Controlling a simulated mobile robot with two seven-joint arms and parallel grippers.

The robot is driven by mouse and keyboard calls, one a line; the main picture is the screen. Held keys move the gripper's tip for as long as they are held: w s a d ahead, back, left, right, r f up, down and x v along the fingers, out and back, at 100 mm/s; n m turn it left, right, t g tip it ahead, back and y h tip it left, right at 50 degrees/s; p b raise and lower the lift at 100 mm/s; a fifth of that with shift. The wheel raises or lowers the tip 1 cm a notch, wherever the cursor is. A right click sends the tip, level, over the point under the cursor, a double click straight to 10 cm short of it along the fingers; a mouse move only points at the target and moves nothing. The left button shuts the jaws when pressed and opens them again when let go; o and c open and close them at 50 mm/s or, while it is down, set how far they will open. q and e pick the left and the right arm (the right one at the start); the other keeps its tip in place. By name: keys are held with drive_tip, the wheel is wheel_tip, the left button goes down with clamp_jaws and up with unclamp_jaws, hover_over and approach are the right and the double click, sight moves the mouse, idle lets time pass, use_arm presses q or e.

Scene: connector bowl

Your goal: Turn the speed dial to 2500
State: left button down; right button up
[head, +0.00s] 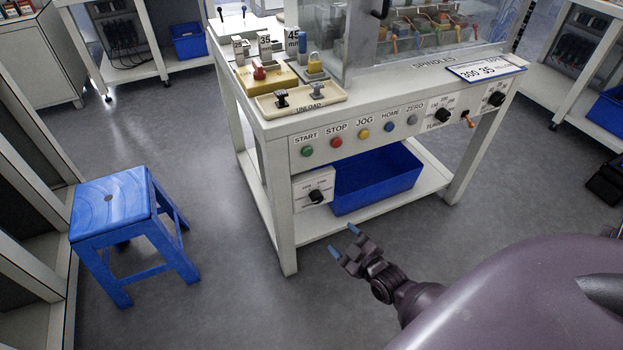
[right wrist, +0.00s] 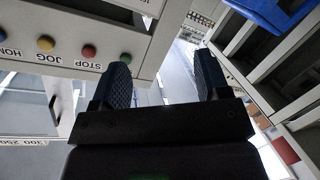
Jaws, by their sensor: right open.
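Three black dials show on the white machine bench (head: 285,215) in the head view. One dial (head: 317,196) is on a small box low at the left, one (head: 442,114) is right of the buttons above a label like "TURNS", and one (head: 496,98) is at the far right. Their scale numbers are too small to read, so I cannot tell which is the speed dial. My right gripper (head: 344,241) is open and empty, in front of and below the low dial, apart from it. In the right wrist view its fingers (right wrist: 163,82) are spread with nothing between. My left gripper is out of view.
Coloured push buttons (head: 363,134) line the front panel, and they show upside down in the right wrist view (right wrist: 89,52). A blue bin (head: 375,183) sits on the lower shelf right of the low dial. A blue stool (head: 112,205) stands left. The floor between is clear.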

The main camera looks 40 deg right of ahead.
drive_tip(key=t+h+b, duration=0.1)
drive_tip(key=h+b, duration=0.1)
drive_tip(key=b, duration=0.2)
approach(318, 201)
drive_tip(key=s, duration=0.3)
drive_tip(key=shift+n+t, duration=0.3)
drive_tip(key=shift+n, duration=0.1)
drive_tip(key=w, duration=0.3)
drive_tip(key=w+d+b, duration=0.1)
drive_tip(key=w, duration=0.3)
drive_tip(key=w+f+b, duration=0.1)
drive_tip(key=w, duration=0.2)
drive_tip(key=shift+w+d, duration=0.25)
drive_tip(key=shift+w, duration=0.05)
drive_tip(key=shift+w+d+r, duration=0.1)
drive_tip(key=shift+w+r, duration=0.05)
drive_tip(key=shift+w, duration=0.45)
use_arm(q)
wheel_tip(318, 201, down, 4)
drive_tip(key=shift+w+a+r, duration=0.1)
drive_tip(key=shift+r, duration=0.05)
use_arm(e)
drive_tip(key=shift+w+r, duration=0.1)
drive_tip(key=shift+w, duration=0.05)
drive_tip(key=c, duration=0.9)
